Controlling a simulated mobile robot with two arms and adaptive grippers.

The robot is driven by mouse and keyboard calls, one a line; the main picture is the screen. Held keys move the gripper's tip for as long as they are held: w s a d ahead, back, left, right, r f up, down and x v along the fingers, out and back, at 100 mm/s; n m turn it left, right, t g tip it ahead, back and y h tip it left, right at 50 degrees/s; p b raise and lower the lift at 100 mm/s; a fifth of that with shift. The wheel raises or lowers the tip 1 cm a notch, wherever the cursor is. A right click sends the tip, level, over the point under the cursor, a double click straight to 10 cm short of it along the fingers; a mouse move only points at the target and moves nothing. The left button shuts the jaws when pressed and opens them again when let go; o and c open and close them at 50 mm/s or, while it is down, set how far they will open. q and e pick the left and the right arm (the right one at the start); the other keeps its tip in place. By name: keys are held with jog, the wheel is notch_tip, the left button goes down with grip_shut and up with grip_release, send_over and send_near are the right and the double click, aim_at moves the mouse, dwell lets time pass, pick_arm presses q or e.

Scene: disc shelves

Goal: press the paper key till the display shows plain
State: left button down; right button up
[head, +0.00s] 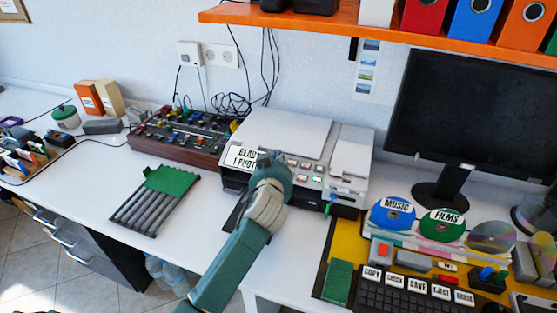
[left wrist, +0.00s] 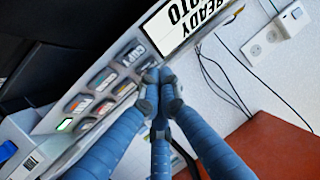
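The printer's display (head: 241,156) reads "READY" and a second line that looks like "PHOTO", partly covered by my gripper. In the left wrist view the display (left wrist: 185,22) shows tilted and cut off by the frame edge. Several keys sit beside it on the grey printer (head: 285,130); one key (left wrist: 133,55) appears marked "COPY". I cannot read which key is the paper key. My left gripper (head: 270,160) has its fingers together, empty, over the panel between display and keys. It also shows in the left wrist view (left wrist: 158,88); its fingertips hide part of the panel, and contact is unclear.
A brown switch box (head: 180,147) with cables stands left of the printer. A slotted rack with a green piece (head: 172,180) lies in front. Discs (head: 393,213) and a keyboard (head: 410,297) are at right. An orange shelf (head: 380,35) hangs above.

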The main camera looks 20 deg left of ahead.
pick_arm(q)
jog(key=shift+w+f, duration=0.1)
jog(key=shift+f, duration=0.25)
pick_arm(e)
jog(key=shift+a+f, duration=0.1)
jog(key=shift+f, duration=0.15)
jog(key=shift+r, duration=0.1)
pick_arm(q)
jog(key=shift+s+d+r+p, duration=0.1)
jog(key=shift+s+r+p, duration=0.1)
jog(key=shift+r+p, duration=0.25)
jog(key=shift+s+r+p, duration=0.15)
jog(key=shift+r+p, duration=0.15)
jog(key=shift+r, duration=0.05)
pick_arm(e)
jog(key=shift+w+a+r, duration=0.25)
jog(key=shift+a+r, duration=0.25)
jog(key=shift+r, duration=0.25)
